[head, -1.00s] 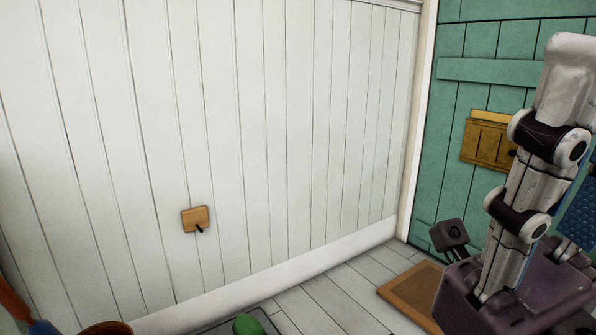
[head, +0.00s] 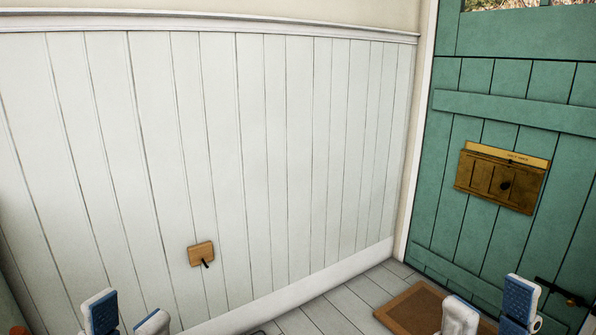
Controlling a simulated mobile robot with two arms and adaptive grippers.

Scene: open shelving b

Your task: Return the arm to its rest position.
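My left gripper (head: 127,314) shows at the bottom left of the head view. Its two fingertips, one with a blue pad, stand apart with nothing between them. My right gripper (head: 490,310) shows at the bottom right, in front of the floor by the green door. Its fingertips are also apart and nothing is between them. Both arms below the fingertips are out of the frame.
A white panelled wall (head: 250,160) fills the left and middle. A small wooden block with a dark hook (head: 201,253) is on it. A green door (head: 470,120) with a wooden box (head: 498,182) stands at right. A brown mat (head: 412,308) lies on the floor.

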